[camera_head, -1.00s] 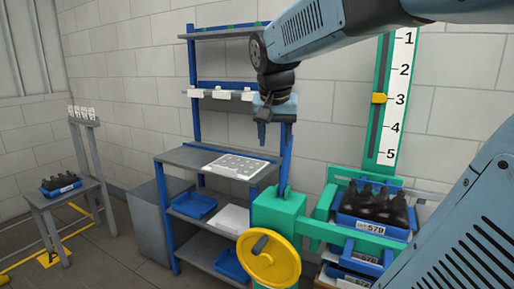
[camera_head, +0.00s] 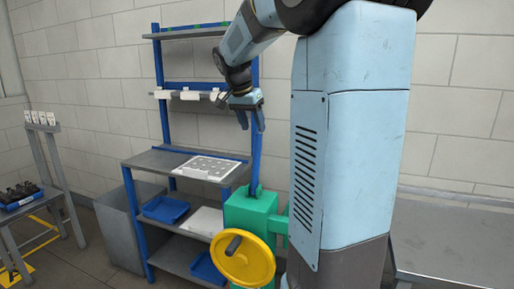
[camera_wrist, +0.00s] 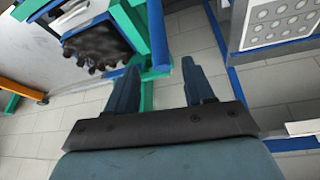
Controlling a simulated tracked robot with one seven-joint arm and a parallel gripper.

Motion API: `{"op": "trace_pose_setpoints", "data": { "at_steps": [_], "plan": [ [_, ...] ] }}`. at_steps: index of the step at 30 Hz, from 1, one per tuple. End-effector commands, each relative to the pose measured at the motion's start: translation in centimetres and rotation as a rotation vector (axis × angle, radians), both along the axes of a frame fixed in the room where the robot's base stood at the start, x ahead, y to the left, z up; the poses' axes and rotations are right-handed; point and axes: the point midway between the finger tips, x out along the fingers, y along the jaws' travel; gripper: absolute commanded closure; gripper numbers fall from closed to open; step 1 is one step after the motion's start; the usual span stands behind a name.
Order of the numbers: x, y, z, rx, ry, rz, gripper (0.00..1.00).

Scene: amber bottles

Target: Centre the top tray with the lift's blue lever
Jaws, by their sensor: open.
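The lift shows as a green body (camera_head: 240,212) with a yellow handwheel (camera_head: 262,262) in the head view. Its blue lever (camera_head: 256,165) stands up from the green body. My gripper (camera_head: 251,120) is open and empty, pointing down close above the lever's upper end; I cannot tell whether they touch. In the wrist view a blue bar (camera_wrist: 158,32), apparently the lever, lies beyond the gap between my open fingers (camera_wrist: 160,78). The top tray (camera_wrist: 125,22), blue with dark bottles, is left of it there. My arm hides the tray and the numbered scale in the head view.
A blue-framed rack (camera_head: 165,120) with a white perforated board (camera_head: 208,168) and blue bins (camera_head: 166,209) stands behind the lift. A small table (camera_head: 28,208) with bottles is at far left. A grey bench (camera_head: 450,240) is at right.

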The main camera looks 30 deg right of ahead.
Motion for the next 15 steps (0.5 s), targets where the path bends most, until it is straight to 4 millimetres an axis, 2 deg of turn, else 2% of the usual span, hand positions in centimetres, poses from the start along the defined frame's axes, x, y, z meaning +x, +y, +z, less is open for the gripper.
{"op": "trace_pose_setpoints", "data": {
  "at_steps": [6, 15],
  "plan": [
    [0.5, -1.4, -3.7, 0.0, 0.004, 0.0, 0.47],
    [1.1, -2.9, -7.5, 0.001, 0.001, 0.002, 0.47]
  ]
}}
